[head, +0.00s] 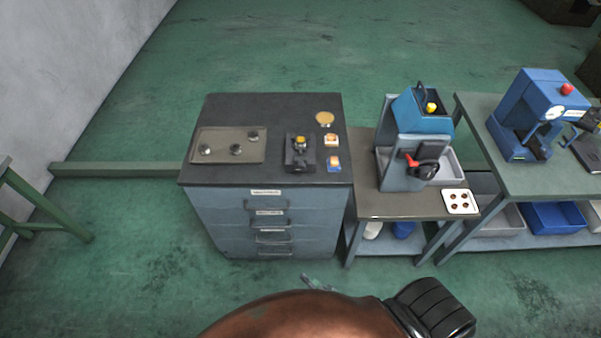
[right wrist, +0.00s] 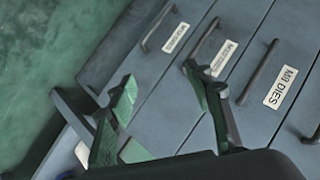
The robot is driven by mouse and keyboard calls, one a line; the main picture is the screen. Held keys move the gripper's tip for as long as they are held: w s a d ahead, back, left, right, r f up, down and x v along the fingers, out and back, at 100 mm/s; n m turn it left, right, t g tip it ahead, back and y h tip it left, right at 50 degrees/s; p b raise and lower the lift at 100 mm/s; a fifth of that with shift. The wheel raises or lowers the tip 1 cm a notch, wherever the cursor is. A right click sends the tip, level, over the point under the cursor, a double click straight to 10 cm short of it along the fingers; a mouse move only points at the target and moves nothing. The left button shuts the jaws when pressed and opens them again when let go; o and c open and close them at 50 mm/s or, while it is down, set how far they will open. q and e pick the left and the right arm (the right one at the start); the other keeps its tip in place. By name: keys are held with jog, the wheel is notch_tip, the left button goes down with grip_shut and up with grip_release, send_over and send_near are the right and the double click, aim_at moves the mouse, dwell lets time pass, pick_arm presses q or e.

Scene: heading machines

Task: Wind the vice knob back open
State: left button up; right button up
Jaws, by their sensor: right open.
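The small dark vice (head: 301,158) stands on the dark top of the drawer cabinet, right of its middle. A yellow-orange piece shows at its top; I cannot make out for sure which part is the knob. My right gripper (head: 320,284) is low in front of the cabinet, well apart from the vice, and only its tips show past my arm in the head view. In the right wrist view the right gripper (right wrist: 162,84) is open and empty, its two fingers spread before the drawer fronts. The vice is not in that view. My left gripper is not in view.
The cabinet (head: 220,176) has several handled drawers. A teal machine (head: 400,145) stands on a bench to the right. Green floor is clear in front.

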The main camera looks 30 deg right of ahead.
jog(key=w+d+r+m+t+h, duration=0.1)
jog(key=w+r+m+t+h, duration=0.1)
jog(key=w+r+m, duration=0.5)
jog(key=w+d+r+m+t+h, duration=0.1)
jog(key=w+r+m+t, duration=0.2)
jog(key=w+r, duration=0.5)
jog(key=m+h+b, duration=0.1)
jog(key=m+h, duration=0.6)
jog(key=m, duration=1.4)
send_near(301, 170)
jog(key=w, duration=0.1)
jog(key=x, duration=0.7)
jog(key=shift+d, duration=0.2)
jog(key=shift+w+d, duration=0.2)
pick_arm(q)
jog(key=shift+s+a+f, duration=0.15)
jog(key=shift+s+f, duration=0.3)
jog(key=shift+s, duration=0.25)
pick_arm(e)
jog(key=shift+c, duration=0.3)
